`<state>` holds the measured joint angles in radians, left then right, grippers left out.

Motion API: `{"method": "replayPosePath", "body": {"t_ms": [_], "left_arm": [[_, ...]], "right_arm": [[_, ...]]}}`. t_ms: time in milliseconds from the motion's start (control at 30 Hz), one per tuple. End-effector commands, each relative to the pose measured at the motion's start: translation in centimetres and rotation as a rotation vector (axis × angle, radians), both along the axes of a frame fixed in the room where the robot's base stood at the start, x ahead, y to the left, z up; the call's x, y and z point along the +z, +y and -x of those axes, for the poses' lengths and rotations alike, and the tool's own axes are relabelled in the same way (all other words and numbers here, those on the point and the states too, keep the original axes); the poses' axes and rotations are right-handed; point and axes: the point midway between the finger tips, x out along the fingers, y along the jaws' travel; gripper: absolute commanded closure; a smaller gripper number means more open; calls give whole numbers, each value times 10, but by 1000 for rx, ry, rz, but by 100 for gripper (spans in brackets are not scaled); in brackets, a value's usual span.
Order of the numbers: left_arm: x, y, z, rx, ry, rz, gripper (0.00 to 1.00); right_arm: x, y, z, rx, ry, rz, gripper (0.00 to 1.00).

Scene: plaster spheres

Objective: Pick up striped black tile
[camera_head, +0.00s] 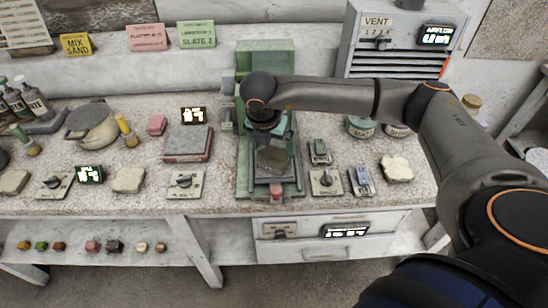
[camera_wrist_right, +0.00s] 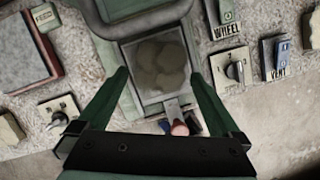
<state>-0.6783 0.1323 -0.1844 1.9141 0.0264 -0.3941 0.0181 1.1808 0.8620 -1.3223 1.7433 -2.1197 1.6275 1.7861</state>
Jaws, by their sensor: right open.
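My right gripper (camera_head: 270,148) hangs over the green machine (camera_head: 243,170) in the middle of the counter. In the right wrist view its two green fingers are spread apart, with nothing between the tips (camera_wrist_right: 160,76). Below them is the machine's framed tray (camera_wrist_right: 143,47), which holds a dark grey-brown patch with rounded blotches (camera_wrist_right: 160,65). I cannot make out a striped black tile for certain in either view. A small dark piece (camera_head: 115,246) lies on the lower shelf, too small to show stripes. My left gripper is not in view.
A reddish-edged plate (camera_head: 187,143) lies left of the machine. A grey lidded pot (camera_head: 92,125) and bottles (camera_head: 32,98) stand farther left. A grey vent box (camera_head: 395,50) stands behind.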

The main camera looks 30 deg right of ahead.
Motion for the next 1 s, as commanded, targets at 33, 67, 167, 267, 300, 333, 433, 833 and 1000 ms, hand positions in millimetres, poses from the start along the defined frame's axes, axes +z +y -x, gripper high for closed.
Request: {"method": "replayPosePath", "body": {"t_ms": [33, 67, 167, 267, 300, 333, 433, 833, 1000], "left_arm": [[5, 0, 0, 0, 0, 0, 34], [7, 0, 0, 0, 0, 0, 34], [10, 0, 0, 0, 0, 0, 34], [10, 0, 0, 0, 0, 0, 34], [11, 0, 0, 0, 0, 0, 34], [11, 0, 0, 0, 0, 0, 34], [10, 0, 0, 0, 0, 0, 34], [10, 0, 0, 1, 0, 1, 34], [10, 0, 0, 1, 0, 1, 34]], "right_arm": [[-6, -2, 1, -1, 4, 2, 0], [-11, -2, 0, -1, 4, 2, 0], [-27, -5, -1, -2, 5, 1, 0], [-38, -8, -3, -2, 1, 1, 0], [-40, -8, -4, -2, 1, 1, 0], [-42, -9, -4, -1, 2, 1, 0], [-43, -9, -5, 0, 0, 0, 0], [-43, -8, -4, 0, 0, 0, 30], [-42, -8, -4, 0, 1, -1, 50]]}}
